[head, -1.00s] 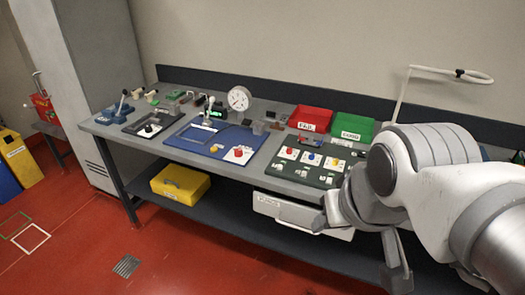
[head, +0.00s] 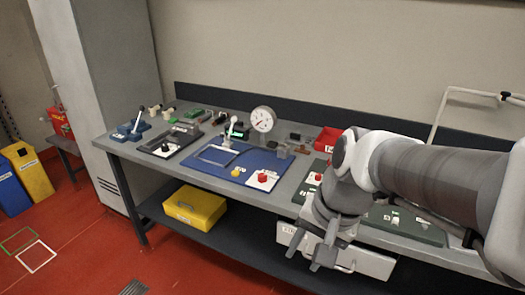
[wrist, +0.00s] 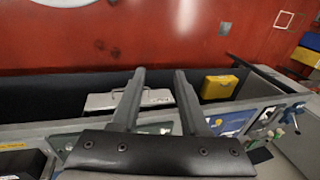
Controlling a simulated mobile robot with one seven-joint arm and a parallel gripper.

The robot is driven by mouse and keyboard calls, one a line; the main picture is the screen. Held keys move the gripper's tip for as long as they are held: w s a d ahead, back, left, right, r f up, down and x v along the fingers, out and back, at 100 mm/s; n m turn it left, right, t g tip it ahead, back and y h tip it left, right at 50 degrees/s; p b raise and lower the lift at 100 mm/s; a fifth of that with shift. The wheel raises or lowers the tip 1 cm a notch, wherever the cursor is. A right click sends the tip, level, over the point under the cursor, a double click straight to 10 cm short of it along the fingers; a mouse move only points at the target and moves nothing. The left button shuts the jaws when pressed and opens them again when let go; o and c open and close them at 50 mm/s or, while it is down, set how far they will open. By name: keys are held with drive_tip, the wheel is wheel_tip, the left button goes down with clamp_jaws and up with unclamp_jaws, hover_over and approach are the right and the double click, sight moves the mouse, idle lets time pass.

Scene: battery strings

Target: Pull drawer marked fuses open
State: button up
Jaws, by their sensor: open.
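The white drawer (head: 372,263) hangs under the front edge of the bench in the head view. My arm and gripper hide part of its front, and the label at its left end is only partly readable. A handle (head: 345,268) shows low on the front. The drawer looks shut. My gripper (head: 305,256) is open and empty in front of the drawer's left part; I cannot tell whether it touches it. In the wrist view the drawer (wrist: 155,97) shows beyond and between my two fingers (wrist: 159,72).
The bench top (head: 285,190) carries a blue panel (head: 215,160), a gauge (head: 262,120), a red bin (head: 328,138) and a dark board (head: 405,226). A yellow case (head: 195,207) stands on the lower shelf (head: 235,245).

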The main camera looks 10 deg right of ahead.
drive_tip(key=w+d+f+m+y+b, duration=0.3)
drive_tip(key=d+f+m+y+b, duration=0.15)
drive_tip(key=f+m, duration=0.55)
drive_tip(key=w+d+f+m+y+b, duration=0.3)
drive_tip(key=d+f+m+y+b, duration=0.15)
drive_tip(key=f+m, duration=0.55)
drive_tip(key=d+f+m+t+b, duration=0.7)
drive_tip(key=d+f+m+t, duration=0.6)
drive_tip(key=d+f+m, duration=0.4)
drive_tip(key=shift+m, duration=0.7)
drive_tip(key=b+x, duration=0.1)
drive_tip(key=x, duration=0.5)
drive_tip(key=b+x, duration=0.1)
drive_tip(key=x, duration=0.4)
drive_tip(key=b+x, duration=0.1)
drive_tip(key=x, duration=0.5)
drive_tip(key=shift+w+a+r, duration=0.2)
drive_tip(key=shift+r, duration=0.25)
clamp_jaws()
